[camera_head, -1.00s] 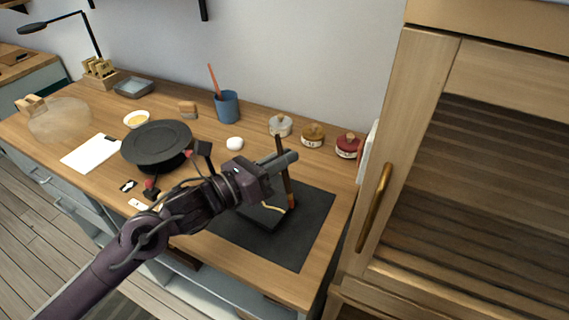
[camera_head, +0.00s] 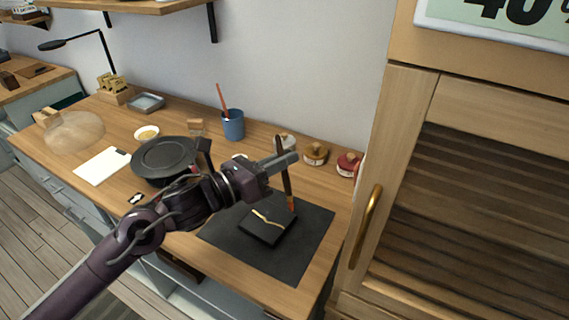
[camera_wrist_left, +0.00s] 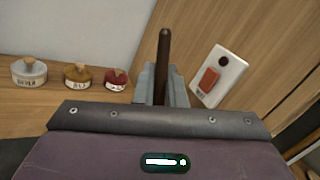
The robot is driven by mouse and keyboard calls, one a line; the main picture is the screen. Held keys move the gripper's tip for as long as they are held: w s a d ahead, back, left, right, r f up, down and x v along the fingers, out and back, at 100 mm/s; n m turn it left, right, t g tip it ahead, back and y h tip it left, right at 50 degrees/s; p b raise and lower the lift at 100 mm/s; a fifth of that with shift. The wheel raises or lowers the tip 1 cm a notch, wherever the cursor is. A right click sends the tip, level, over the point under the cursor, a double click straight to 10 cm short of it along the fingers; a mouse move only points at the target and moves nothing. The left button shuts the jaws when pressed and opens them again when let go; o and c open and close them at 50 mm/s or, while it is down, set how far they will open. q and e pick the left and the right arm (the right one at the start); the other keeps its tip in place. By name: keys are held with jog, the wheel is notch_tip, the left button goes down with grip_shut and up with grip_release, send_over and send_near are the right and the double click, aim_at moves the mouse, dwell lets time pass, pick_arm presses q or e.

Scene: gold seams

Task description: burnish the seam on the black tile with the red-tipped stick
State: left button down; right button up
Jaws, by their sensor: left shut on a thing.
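The black tile (camera_head: 262,232) lies on a dark mat (camera_head: 310,236) on the wooden bench, with a gold seam (camera_head: 266,218) running across its top. My left gripper (camera_head: 284,160) is shut on the dark stick (camera_head: 286,180), above the tile's far right side. The stick hangs nearly upright with its reddish-orange tip (camera_head: 292,205) down, close to the tile's right corner; I cannot tell whether it touches anything. In the left wrist view the stick's dark upper end (camera_wrist_left: 164,55) stands between the fingers. My right gripper is not in view.
Several corked jars, one of them amber (camera_head: 316,154) and one red (camera_head: 348,165), stand behind the mat. A blue cup (camera_head: 233,125) holds a stick. A round black turntable (camera_head: 163,157) is left of my arm. A wooden cabinet (camera_head: 400,130) borders the right.

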pick_arm(q)
jog(key=shift+r, duration=0.2)
dwell(0.3)
jog(key=shift+r+p, duration=0.9)
jog(key=shift+r, duration=1.35)
